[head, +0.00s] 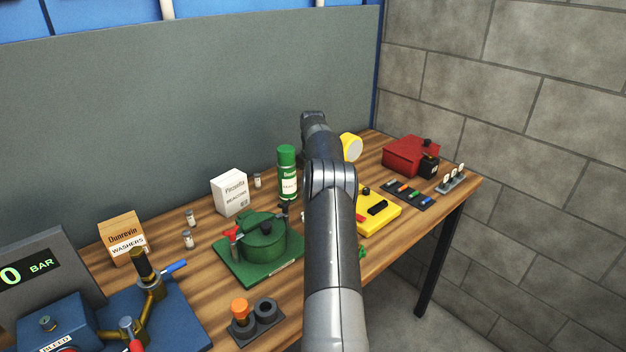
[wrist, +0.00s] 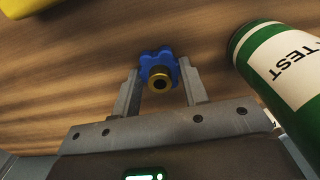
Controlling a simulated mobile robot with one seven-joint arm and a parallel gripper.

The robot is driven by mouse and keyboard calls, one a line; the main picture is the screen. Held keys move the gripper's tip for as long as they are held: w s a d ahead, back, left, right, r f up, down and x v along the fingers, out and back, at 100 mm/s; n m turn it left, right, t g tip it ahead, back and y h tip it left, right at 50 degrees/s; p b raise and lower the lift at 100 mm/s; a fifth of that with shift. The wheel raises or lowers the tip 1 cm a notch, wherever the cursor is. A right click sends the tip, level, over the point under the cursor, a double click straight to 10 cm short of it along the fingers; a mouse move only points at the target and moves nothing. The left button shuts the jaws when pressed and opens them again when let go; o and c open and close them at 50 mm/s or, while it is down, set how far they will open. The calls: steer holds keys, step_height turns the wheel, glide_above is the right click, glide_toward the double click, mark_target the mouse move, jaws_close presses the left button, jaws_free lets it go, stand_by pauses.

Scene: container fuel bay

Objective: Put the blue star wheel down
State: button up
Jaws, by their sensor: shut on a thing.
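The blue star wheel (wrist: 152,58) has rounded lobes and a brass hub with a dark hole facing the wrist camera. My gripper (wrist: 159,72) is shut on it, with one finger on each side. The wooden bench top (wrist: 85,75) lies behind the wheel in the wrist view. I cannot tell whether the wheel touches the wood or hangs above it. In the head view my arm hides the wheel and the gripper.
A green canister (wrist: 255,60) stands close right of the gripper in the wrist view; the head view has a green canister (head: 287,180) left of my arm. A yellow thing (wrist: 25,8) shows top left. A green pot-like unit (head: 262,240) and white box (head: 229,192) are further left.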

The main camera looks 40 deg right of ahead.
steer(key=shift+f, duration=0.15)
steer(key=o, duration=1)
steer(key=shift+c, duration=0.2)
step_height(320, 180, up, 12)
stand_by(0.6)
